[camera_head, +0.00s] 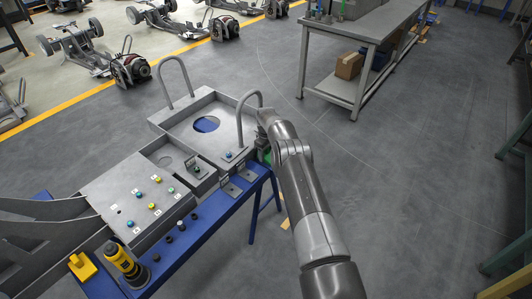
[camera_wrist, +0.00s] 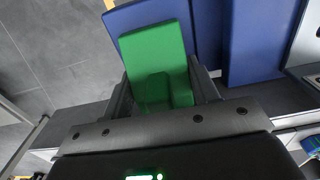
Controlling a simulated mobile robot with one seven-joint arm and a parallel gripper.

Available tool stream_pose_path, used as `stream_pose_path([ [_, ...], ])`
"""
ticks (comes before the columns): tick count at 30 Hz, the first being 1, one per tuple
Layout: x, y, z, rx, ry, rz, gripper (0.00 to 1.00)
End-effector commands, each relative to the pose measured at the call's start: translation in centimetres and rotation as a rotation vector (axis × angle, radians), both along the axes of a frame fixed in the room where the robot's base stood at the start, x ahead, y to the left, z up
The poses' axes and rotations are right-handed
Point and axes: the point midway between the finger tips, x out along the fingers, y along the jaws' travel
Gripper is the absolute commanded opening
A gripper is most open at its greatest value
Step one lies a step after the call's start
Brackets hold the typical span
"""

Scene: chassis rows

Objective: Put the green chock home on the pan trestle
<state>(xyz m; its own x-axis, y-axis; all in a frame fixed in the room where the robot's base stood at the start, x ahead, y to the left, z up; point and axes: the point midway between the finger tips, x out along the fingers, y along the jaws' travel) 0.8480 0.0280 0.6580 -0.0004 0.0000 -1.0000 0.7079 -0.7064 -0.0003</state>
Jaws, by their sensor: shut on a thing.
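The green chock (camera_wrist: 155,55) is between the two fingers of my gripper (camera_wrist: 160,90), which is shut on it. In the wrist view a blue surface lies just behind the chock; I cannot tell whether they touch. In the head view only a sliver of green chock (camera_head: 265,157) shows beside my gripper (camera_head: 263,141), at the right end of the blue pan trestle (camera_head: 200,236). My arm hides most of the chock there. A grey pan (camera_head: 168,115) with two hoop handles lies on the trestle. The chock's seat is not clearly visible.
A button panel (camera_head: 140,190), a yellow wedge (camera_head: 83,266) and a yellow-black tool (camera_head: 125,264) sit on the trestle's near part. A grey workbench (camera_head: 350,25) stands at back right. Several chassis (camera_head: 70,45) stand beyond a yellow floor line. Floor right of my arm is clear.

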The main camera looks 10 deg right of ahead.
Motion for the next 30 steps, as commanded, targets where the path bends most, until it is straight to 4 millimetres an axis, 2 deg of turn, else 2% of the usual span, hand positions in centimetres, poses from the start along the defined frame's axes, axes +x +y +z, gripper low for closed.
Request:
stream_pose_path([
  [20, 0.05, -0.01, -0.45, 0.0, -0.001, 0.0, 0.26],
  [21, 0.04, -0.01, -0.45, 0.0, -0.001, 0.0, 0.55],
  [30, 0.03, -0.01, -0.46, 0.0, 0.0, 0.0, 0.8],
])
